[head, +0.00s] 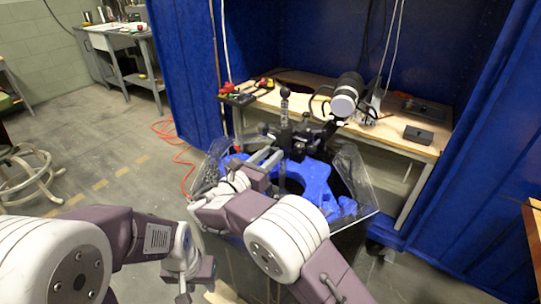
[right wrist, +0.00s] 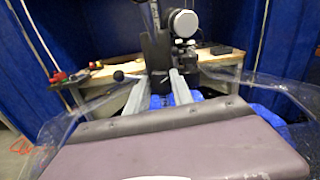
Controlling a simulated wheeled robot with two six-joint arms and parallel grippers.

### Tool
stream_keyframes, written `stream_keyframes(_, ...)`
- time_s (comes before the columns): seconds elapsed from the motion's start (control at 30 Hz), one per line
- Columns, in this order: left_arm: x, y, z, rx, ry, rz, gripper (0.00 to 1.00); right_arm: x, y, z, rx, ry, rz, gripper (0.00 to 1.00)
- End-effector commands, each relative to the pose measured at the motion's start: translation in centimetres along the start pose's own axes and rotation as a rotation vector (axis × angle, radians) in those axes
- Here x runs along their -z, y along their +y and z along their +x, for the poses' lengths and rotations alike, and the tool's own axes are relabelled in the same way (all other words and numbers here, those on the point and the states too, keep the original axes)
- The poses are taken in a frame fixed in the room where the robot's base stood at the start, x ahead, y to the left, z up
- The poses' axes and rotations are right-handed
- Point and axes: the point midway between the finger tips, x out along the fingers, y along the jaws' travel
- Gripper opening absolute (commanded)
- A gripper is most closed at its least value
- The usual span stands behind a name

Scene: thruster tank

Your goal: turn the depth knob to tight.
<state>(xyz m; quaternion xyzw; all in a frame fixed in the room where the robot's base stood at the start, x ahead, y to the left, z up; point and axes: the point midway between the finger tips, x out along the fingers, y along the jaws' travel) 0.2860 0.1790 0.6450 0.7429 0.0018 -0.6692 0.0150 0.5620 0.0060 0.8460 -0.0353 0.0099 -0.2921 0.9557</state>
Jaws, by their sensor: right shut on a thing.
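A black clamp-like mount (head: 300,142) with an upright post and black knobs stands on the blue thruster frame (head: 312,182) in the clear tank (head: 358,172). My right gripper (head: 268,156) reaches it from the near left. In the right wrist view its two grey fingers (right wrist: 158,84) close on a dark part at the mount, apparently the depth knob (right wrist: 157,58). The knob's markings and setting cannot be read. My left gripper (head: 194,283) hangs low at the near left, apart from the tank; its jaw opening is unclear.
An orange cable (head: 180,160) lies on the open floor at left.

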Motion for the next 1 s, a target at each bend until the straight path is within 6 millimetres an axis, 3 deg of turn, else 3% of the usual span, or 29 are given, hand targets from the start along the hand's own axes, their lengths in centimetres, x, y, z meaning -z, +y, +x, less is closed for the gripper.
stream_keyframes(0.37, -0.1, 0.0, 0.6, 0.0, 0.0, 0.0, 0.36, 0.2, 0.0, 0.1, 0.002, 0.002, 0.135, 0.0)
stream_keyframes(1.0, -0.4, -0.1, 4.2, 0.0, 0.0, 0.0, 0.36, 0.6, 0.0, 0.1, 0.002, 0.002, 0.731, 0.0)
